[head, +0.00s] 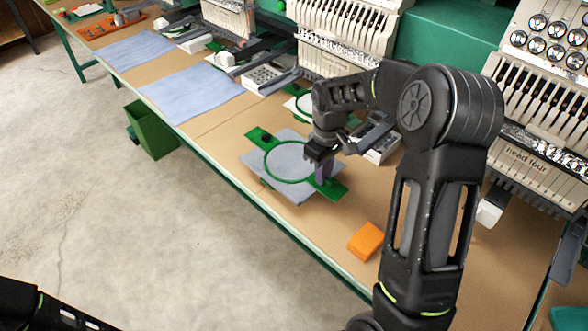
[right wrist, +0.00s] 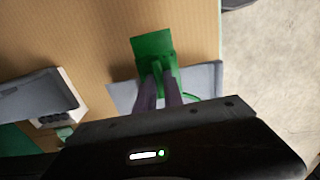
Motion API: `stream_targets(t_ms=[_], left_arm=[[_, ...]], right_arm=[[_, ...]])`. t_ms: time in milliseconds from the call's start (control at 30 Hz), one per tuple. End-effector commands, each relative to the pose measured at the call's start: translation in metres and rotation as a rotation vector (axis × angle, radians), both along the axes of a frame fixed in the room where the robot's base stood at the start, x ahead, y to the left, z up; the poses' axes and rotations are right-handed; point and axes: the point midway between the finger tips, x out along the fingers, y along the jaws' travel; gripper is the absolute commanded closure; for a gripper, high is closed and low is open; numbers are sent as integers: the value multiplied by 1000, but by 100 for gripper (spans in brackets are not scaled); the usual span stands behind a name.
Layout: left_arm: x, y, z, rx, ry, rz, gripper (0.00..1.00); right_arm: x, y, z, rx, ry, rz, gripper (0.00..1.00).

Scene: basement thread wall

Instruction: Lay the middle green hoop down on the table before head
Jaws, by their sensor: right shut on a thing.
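The green hoop (head: 266,163) has a round ring with flat green tabs at both ends and a grey-blue cloth (head: 285,194) spread in and around it. It lies flat at or just above the table (head: 215,125); I cannot tell if it touches. My right gripper (head: 325,168) points down and is shut on the hoop's right-hand tab. In the right wrist view, both fingers (right wrist: 160,78) pinch the green tab (right wrist: 152,46), with grey cloth behind. My left gripper is out of view.
An orange block (head: 366,241) sits on the table near the front edge. Blue cloths (head: 190,92) lie to the left. Embroidery heads (head: 345,35) line the back; one is labelled "head four" (head: 525,158). A green bin (head: 153,130) stands on the floor. Another green hoop (head: 291,104) is partly hidden behind my arm.

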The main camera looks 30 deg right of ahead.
Motion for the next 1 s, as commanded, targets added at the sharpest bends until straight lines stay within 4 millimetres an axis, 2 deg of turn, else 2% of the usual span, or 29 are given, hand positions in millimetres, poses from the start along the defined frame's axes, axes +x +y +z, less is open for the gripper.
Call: stream_targets(t_ms=[400,833,1000], left_arm=[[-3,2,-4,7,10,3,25],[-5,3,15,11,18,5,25],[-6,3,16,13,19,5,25]], right_arm=[[0,0,0,0,-2,0,100],[3,3,52,-1,-4,-5,100],[8,19,65,3,-2,-27,100]])
